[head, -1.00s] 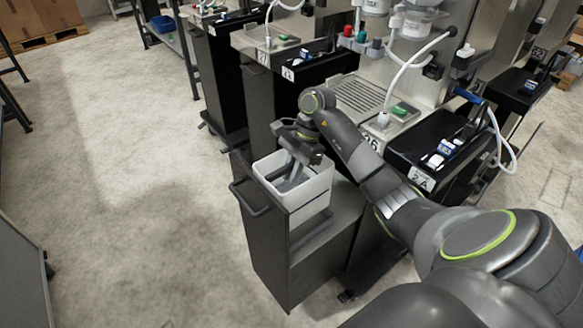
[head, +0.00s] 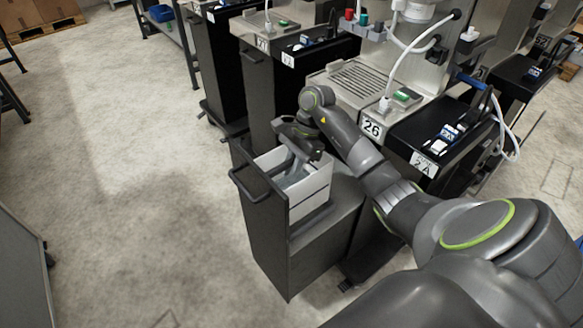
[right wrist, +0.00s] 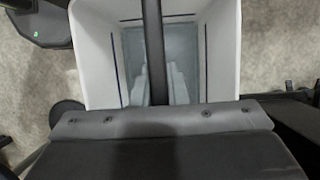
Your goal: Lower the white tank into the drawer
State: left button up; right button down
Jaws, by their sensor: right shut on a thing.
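The white tank (head: 316,188) is an open box with a grey-blue inside, upright as far as I can see. It is in the opened dark drawer (head: 263,232), behind the front panel with its bar handle, which hides its lower front. Whether its bottom touches the drawer floor is hidden. My right gripper (head: 293,165) reaches down into the top of the tank and is shut on it; the exact grip is hard to see. In the right wrist view the tank (right wrist: 222,55) lies below, with a dark bar across its opening. My left gripper is not in view.
A dispenser with a "26" label (head: 373,127) and a grated top (head: 352,82) stands behind the drawer. A hose hangs over it. A black unit labelled "2A" (head: 424,164) is to the right. The floor (head: 130,210) at the left is clear.

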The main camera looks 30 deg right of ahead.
pick_arm(q)
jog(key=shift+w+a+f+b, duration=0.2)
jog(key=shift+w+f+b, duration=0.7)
jog(key=shift+b, duration=0.65)
pick_arm(e)
jog(key=shift+f, duration=1.35)
jog(key=shift+f+b, duration=0.6)
jog(key=shift+b, duration=0.1)
jog(key=c, duration=1.9)
grip_release()
jog(key=o, duration=0.5)
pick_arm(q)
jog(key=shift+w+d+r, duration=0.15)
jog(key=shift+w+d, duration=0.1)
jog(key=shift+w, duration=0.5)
pick_arm(e)
jog(key=shift+o, duration=0.2)
jog(key=shift+f, duration=0.1)
